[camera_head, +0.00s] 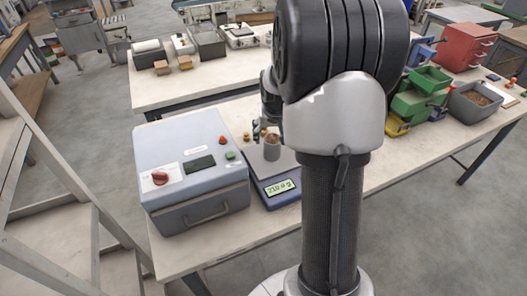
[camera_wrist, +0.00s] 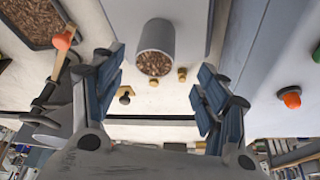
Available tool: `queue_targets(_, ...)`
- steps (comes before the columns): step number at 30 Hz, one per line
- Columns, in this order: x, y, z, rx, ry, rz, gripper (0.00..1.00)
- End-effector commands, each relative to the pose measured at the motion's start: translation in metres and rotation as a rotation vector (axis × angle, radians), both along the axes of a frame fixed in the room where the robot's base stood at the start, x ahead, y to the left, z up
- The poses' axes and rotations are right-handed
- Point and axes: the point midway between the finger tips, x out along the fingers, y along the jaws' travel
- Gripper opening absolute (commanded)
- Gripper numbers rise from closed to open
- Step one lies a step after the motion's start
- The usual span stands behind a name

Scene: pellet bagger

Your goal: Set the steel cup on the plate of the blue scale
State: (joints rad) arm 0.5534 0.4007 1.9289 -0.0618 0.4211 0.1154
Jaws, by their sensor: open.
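The steel cup (camera_head: 272,153) stands upright on the grey plate (camera_head: 283,166) of the blue scale (camera_head: 282,198), whose lit display shows a reading of about 219 g. In the wrist view the cup (camera_wrist: 157,37) is filled with brown pellets, against the pale plate (camera_wrist: 190,12). My gripper (camera_wrist: 158,85) is open, its blue-padded fingers spread wide to either side of the cup's line and apart from it. In the head view my gripper (camera_head: 264,128) is just behind the cup, partly hidden by my arm.
A grey-blue machine box (camera_head: 190,165) with a red knob stands close left of the scale. Small brass-coloured pieces (camera_wrist: 182,75) lie near the cup. A grey bin of pellets (camera_head: 475,100) and green drawers (camera_head: 420,97) stand at right. The bench front right is clear.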

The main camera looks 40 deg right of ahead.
Motion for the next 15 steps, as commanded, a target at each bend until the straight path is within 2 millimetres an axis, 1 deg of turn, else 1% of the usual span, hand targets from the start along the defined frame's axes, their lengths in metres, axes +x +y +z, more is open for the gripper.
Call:
queue_targets(1,-0.001,0.012,0.013,-0.004,-0.006,0.018,0.67)
queue_targets(2,-0.002,0.020,0.021,-0.005,-0.008,0.033,0.67)
queue_targets(4,-0.010,0.049,0.045,-0.007,-0.011,0.077,0.67)
queue_targets(5,-0.015,0.063,0.056,-0.009,-0.012,0.100,0.67)
queue_targets(6,-0.024,0.084,0.071,-0.010,-0.013,0.135,0.67)
queue_targets(7,-0.032,0.101,0.082,-0.010,-0.014,0.163,0.67)
queue_targets(8,-0.041,0.117,0.092,-0.011,-0.014,0.191,0.67)
queue_targets(9,-0.054,0.137,0.104,-0.011,-0.014,0.228,0.67)
queue_targets(11,-0.076,0.166,0.118,-0.011,-0.013,0.282,0.67)
queue_targets(12,-0.092,0.183,0.126,-0.012,-0.014,0.318,0.67)
queue_targets(14,-0.117,0.208,0.135,-0.011,-0.015,0.374,0.67)
queue_targets(15,-0.134,0.223,0.139,-0.011,-0.017,0.409,0.67)
